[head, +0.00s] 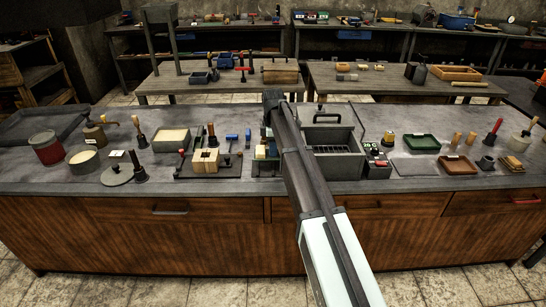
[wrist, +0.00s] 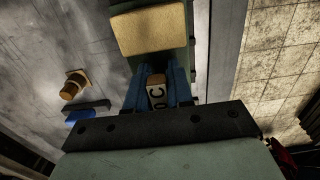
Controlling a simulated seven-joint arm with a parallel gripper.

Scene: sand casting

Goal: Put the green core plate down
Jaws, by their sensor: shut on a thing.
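The green core plate (wrist: 202,48) is dark green in the wrist view and carries a tan block (wrist: 152,30). My gripper (wrist: 157,88) has blue fingers shut on a small upright piece of the plate, with a brown top and a pale label (wrist: 157,96) bearing a letter C. In the head view my arm hides most of the plate and gripper; a tan and blue patch (head: 262,153) shows just left of the arm, over the front bench. I cannot tell whether the plate touches the bench.
On the grey bench (head: 235,181), a dark board with pale blocks (head: 206,160) stands close left. A grey open box (head: 333,145) stands close right, then a red-buttoned control box (head: 376,160) and a green tray (head: 421,143). The bench's front edge is near.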

